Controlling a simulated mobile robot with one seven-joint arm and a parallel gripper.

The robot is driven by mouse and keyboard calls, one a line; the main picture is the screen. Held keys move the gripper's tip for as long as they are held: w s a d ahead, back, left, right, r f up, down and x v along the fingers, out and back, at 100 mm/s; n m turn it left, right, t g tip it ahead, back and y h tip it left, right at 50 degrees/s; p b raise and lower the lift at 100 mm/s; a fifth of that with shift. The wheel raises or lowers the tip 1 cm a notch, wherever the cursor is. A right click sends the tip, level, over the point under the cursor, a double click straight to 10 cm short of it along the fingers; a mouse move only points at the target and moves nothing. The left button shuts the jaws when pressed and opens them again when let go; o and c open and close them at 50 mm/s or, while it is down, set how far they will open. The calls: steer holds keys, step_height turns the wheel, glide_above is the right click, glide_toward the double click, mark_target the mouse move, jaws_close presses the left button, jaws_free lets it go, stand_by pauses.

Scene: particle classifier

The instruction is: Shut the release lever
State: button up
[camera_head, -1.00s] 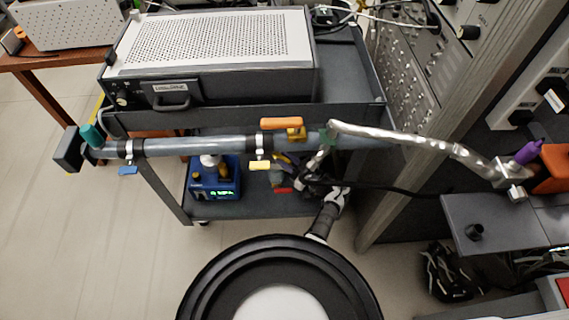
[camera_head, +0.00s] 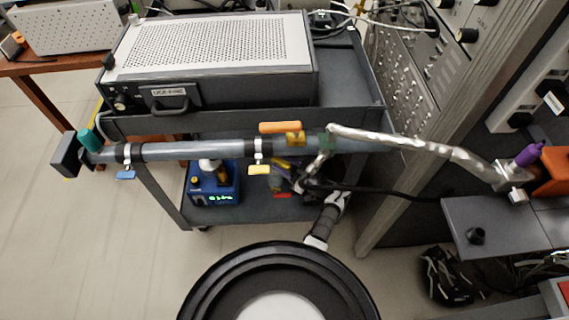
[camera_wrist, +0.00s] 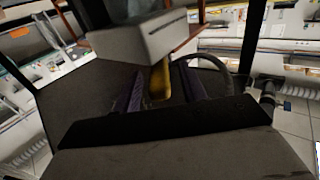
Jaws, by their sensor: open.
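A grey tube (camera_head: 205,150) runs sideways in front of the cart. An orange handle (camera_head: 281,127) on a brass-coloured mount (camera_head: 296,139) sits on top of it. A yellow tab (camera_head: 259,170) hangs from a clamp under the tube, and a blue tab (camera_head: 125,175) hangs from another clamp at the left. I cannot tell which part is the release lever. My gripper (camera_head: 287,172) is just below the tube, right of the yellow tab, partly hidden. In the wrist view my gripper (camera_wrist: 163,95) is open, with a yellow piece (camera_wrist: 161,80) showing between or beyond its dark fingers.
A metal-topped instrument (camera_head: 210,45) stands on the cart behind the tube. A blue pump-like box (camera_head: 212,185) sits on the lower shelf. A silver foil-wrapped line (camera_head: 420,148) runs right from the tube. A rack post (camera_head: 440,130) stands at the right. Floor is clear at left.

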steer(key=b+v, duration=0.2)
steer(key=v, duration=1.1)
steer(key=shift+s+d, duration=0.2)
steer(key=shift+d, duration=0.1)
